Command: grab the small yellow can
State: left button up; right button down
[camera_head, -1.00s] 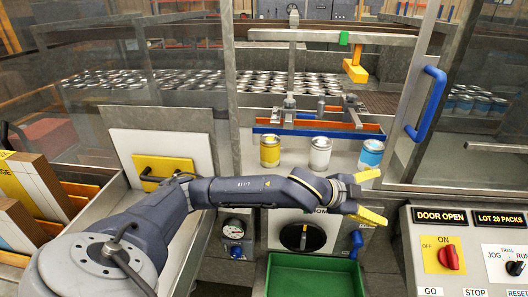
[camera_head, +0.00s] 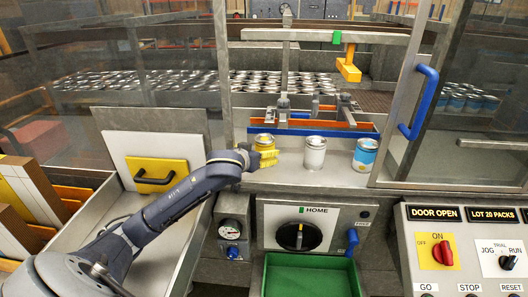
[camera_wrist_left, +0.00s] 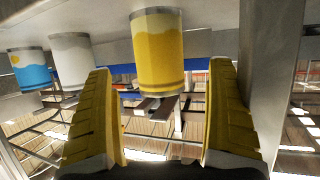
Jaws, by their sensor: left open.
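The small yellow can (camera_head: 265,141) stands upright on the grey ledge, at the left end of a row of three cans. It is partly hidden behind my left gripper (camera_head: 265,160) in the head view. In the left wrist view the yellow can (camera_wrist_left: 158,50) appears beyond and between the two yellow fingers of my left gripper (camera_wrist_left: 165,115). The gripper is open, with space between each finger and the can. My right gripper is not in view.
A white can (camera_head: 314,153) and a blue-and-white can (camera_head: 364,158) stand to the right. A blue-and-orange rail (camera_head: 315,131) runs behind them. A yellow block (camera_head: 348,70) hangs from a bar above. A green bin (camera_head: 308,277) sits below the ledge.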

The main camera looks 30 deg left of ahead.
pick_arm(q)
jog(key=shift+x, duration=3.3)
jog(key=shift+r, duration=0.1)
jog(key=c, duration=1.4)
jog(key=shift+o, duration=0.2)
